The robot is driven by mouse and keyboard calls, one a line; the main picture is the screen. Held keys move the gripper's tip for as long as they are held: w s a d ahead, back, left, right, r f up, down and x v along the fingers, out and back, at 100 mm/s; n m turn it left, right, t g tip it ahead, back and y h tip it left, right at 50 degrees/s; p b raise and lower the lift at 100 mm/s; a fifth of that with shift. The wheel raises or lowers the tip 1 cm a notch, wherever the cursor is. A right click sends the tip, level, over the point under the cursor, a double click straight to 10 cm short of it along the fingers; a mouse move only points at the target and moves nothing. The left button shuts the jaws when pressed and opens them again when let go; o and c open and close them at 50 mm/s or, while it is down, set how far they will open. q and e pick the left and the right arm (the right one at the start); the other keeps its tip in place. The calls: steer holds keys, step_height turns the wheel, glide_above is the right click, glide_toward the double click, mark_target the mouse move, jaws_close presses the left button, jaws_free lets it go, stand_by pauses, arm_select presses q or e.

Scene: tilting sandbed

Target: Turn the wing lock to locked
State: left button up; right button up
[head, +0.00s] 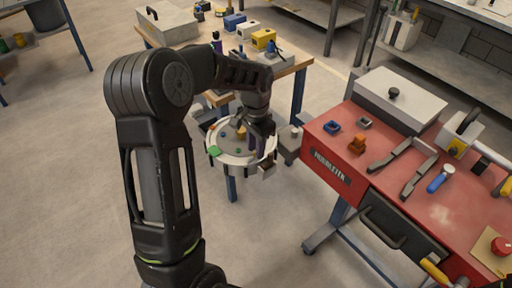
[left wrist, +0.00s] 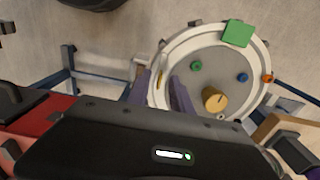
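A round sandbed with a white rim (head: 222,157) stands between the wooden bench and the red bench. An orange piece (left wrist: 267,78) sits at the rim's right.
A red bench (head: 335,140) with tools and a grey box stands close on the right. A wooden bench (head: 290,68) with small coloured blocks is behind the sandbed. The floor at left is clear.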

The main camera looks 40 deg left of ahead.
arm_select(q)
steer(key=shift+f, duration=0.35)
steer(key=shift+c, duration=0.6)
jaws_close()
